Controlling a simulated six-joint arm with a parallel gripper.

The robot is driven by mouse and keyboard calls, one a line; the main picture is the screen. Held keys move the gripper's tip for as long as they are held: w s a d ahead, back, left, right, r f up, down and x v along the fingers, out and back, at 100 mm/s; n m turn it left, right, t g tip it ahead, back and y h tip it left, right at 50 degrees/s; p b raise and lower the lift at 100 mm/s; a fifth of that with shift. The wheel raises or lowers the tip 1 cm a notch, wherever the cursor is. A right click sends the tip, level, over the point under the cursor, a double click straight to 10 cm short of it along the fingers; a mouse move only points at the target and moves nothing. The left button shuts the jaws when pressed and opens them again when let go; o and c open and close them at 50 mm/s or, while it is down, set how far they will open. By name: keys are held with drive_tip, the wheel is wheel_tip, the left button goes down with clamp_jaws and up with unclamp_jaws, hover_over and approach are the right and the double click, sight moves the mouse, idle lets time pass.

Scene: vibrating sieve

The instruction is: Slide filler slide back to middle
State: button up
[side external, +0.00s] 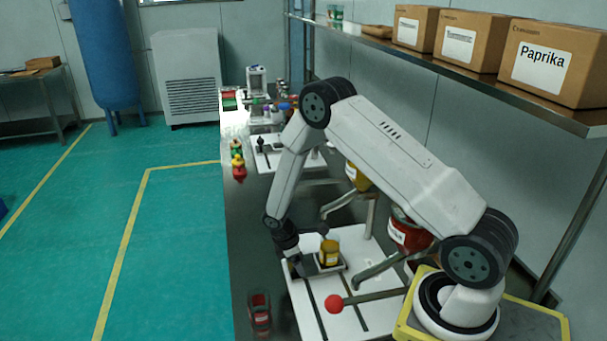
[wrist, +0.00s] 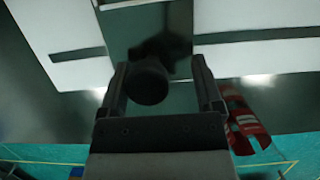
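The filler slide (wrist: 120,28) is a dark grey plate across the white slotted board (wrist: 55,42) in the wrist view. A round black knob (wrist: 150,84) stands at its near end. My gripper (wrist: 163,80) points down over this end, with one finger on each side of the knob. The fingers are apart, and a gap shows to the right of the knob. In the side view my gripper (side external: 296,266) is low over the left part of the white board (side external: 308,312). A yellow jar (side external: 329,253) stands just right of it, apparently on the slide. The slide's knob is hidden there.
A lever with a red ball (side external: 333,303) reaches over the board near the front. A red-labelled jar (side external: 260,314) stands at the table's left edge and shows in the wrist view (wrist: 244,120). A red container (side external: 408,236) stands behind the board.

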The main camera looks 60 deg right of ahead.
drive_tip(key=shift+s+a, duration=1.6)
drive_tip(key=shift+o, duration=1.2)
drive_tip(key=shift+w+r, duration=0.1)
drive_tip(key=v, duration=0.8)
drive_tip(key=shift+r, duration=0.35)
drive_tip(key=shift+a, duration=0.1)
